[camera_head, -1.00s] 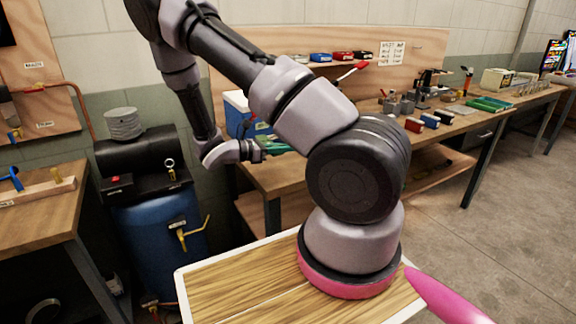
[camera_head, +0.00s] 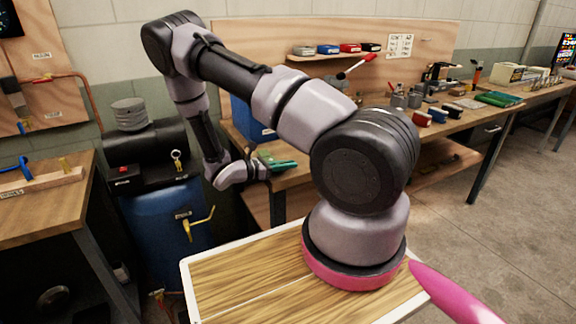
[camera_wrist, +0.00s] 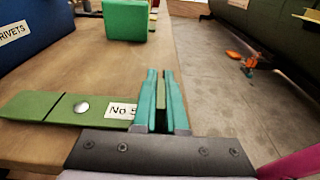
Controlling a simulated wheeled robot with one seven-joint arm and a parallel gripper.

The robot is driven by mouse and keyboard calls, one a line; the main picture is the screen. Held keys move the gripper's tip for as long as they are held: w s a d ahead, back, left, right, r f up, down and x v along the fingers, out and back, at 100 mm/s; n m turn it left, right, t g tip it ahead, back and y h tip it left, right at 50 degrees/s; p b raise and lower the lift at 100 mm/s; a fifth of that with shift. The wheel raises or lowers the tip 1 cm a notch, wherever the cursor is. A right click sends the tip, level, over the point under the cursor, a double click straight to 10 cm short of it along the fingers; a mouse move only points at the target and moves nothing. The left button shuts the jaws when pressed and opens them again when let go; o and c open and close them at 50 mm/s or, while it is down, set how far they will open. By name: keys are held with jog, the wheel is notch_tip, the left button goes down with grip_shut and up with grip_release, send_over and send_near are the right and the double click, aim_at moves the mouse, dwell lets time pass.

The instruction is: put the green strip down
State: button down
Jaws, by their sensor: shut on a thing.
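The green strip (camera_wrist: 40,108) lies flat in the wrist view, low over or on the wooden bench top near its edge; I cannot tell whether it touches. It has a round silver spot and a white label, partly hidden by a finger. My gripper (camera_wrist: 160,98) has teal fingers, shut on the strip's right end, with a green piece showing between them. In the head view my gripper (camera_head: 284,163) is at the left end of the back workbench (camera_head: 290,178), in front of the blue bin (camera_head: 246,122). The strip is hard to tell from the fingers there.
The blue bin marked RIVETS (camera_wrist: 30,32) stands close on the left in the wrist view. A green block (camera_wrist: 125,20) sits farther along the bench. The bench edge drops to open floor (camera_wrist: 215,85) on the right. A blue tank (camera_head: 165,225) stands left of the bench.

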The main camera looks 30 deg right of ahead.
jog(key=shift+f, duration=0.15)
jog(key=c, duration=1)
grip_release()
